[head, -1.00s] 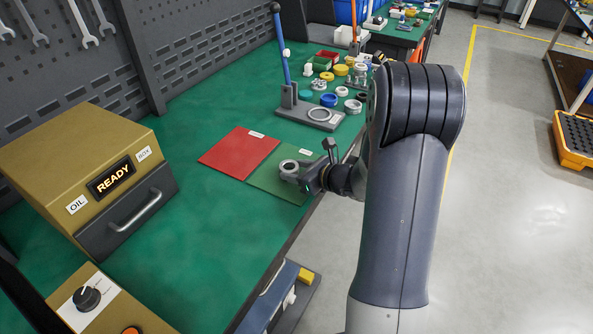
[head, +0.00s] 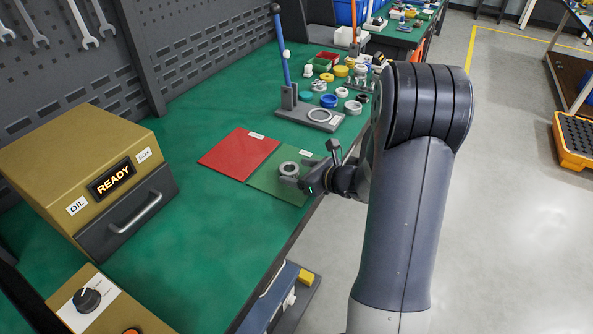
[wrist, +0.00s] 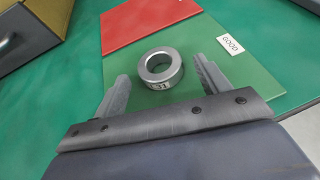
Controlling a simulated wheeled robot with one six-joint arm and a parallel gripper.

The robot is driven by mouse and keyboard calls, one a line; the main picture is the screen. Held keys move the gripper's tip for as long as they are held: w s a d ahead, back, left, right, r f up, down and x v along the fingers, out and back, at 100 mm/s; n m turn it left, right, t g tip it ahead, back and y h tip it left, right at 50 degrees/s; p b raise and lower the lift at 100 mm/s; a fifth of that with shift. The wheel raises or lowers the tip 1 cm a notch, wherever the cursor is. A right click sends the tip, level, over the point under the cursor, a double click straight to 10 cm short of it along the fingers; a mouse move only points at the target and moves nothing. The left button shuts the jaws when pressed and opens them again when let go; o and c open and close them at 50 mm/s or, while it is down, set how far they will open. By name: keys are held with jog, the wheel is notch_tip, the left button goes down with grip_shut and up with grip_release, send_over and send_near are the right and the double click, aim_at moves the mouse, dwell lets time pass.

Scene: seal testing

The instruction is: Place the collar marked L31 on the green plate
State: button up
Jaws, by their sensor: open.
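A grey metal collar (wrist: 159,66) stands on the green plate (wrist: 240,84) in the wrist view, flat with its hole facing up. A label on its near side is partly readable and ends in "31". The collar also shows in the head view (head: 289,168) on the green plate (head: 262,182). My gripper (wrist: 160,82) is open, with one finger on each side of the collar and a visible gap to both. In the head view my gripper (head: 304,180) is just right of the collar, and it hides part of the plate.
A red plate (head: 238,153) lies left of the green plate, which has a "GOOD" label (wrist: 231,44). The oil box (head: 85,180) stands at the left. A press stand (head: 310,116) and several rings are behind. The bench's front edge is close to my gripper.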

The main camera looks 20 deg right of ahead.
jog(key=v, duration=1.1)
jog(key=shift+p, duration=0.3)
